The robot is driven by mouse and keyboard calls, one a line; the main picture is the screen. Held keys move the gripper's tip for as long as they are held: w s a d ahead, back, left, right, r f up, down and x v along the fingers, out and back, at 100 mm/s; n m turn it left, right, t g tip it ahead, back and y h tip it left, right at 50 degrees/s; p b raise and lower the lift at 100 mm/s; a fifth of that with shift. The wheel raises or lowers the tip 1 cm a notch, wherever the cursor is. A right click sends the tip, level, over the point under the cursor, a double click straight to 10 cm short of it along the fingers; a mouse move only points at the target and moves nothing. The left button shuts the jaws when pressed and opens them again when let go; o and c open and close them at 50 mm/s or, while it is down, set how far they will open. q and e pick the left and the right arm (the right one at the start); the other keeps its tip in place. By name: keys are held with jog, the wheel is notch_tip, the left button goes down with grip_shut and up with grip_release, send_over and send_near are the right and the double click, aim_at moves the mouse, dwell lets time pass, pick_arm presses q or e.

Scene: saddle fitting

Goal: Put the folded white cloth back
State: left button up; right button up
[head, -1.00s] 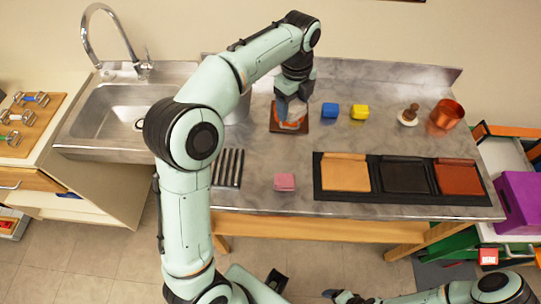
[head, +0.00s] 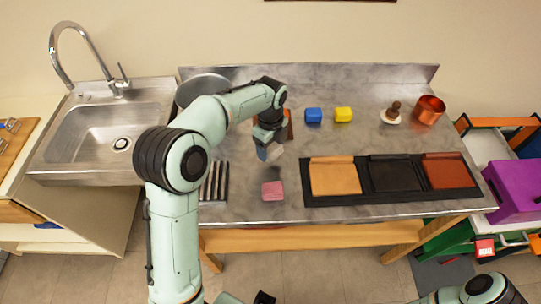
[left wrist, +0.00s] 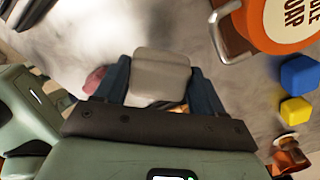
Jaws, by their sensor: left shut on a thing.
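The folded white cloth (left wrist: 160,72) is a small pale pad with rounded corners. My left gripper (left wrist: 162,88) is shut on it, with dark blue fingers on both sides. In the head view the cloth (head: 275,153) shows at the tips of my left gripper (head: 268,146), apparently above the worktop. It is right of the slatted rack and behind the pink block. My right gripper is out of view; only part of that arm shows at the lower right.
An orange tin (left wrist: 285,18) shows in the wrist view. Blue (head: 313,115) and yellow (head: 343,115) blocks stand behind. A black three-part tray (head: 390,199) lies right.

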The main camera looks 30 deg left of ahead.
aim_at(270, 156)
pick_arm(q)
jog(key=shift+f, duration=2.35)
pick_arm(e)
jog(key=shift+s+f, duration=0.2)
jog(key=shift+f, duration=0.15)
pick_arm(q)
jog(key=shift+f, duration=0.15)
jog(key=o, duration=0.9)
jog(key=shift+o, duration=0.2)
notch_tip(270, 156, up, 12)
jog(key=shift+r+p, duration=0.2)
jog(key=shift+p, duration=0.45)
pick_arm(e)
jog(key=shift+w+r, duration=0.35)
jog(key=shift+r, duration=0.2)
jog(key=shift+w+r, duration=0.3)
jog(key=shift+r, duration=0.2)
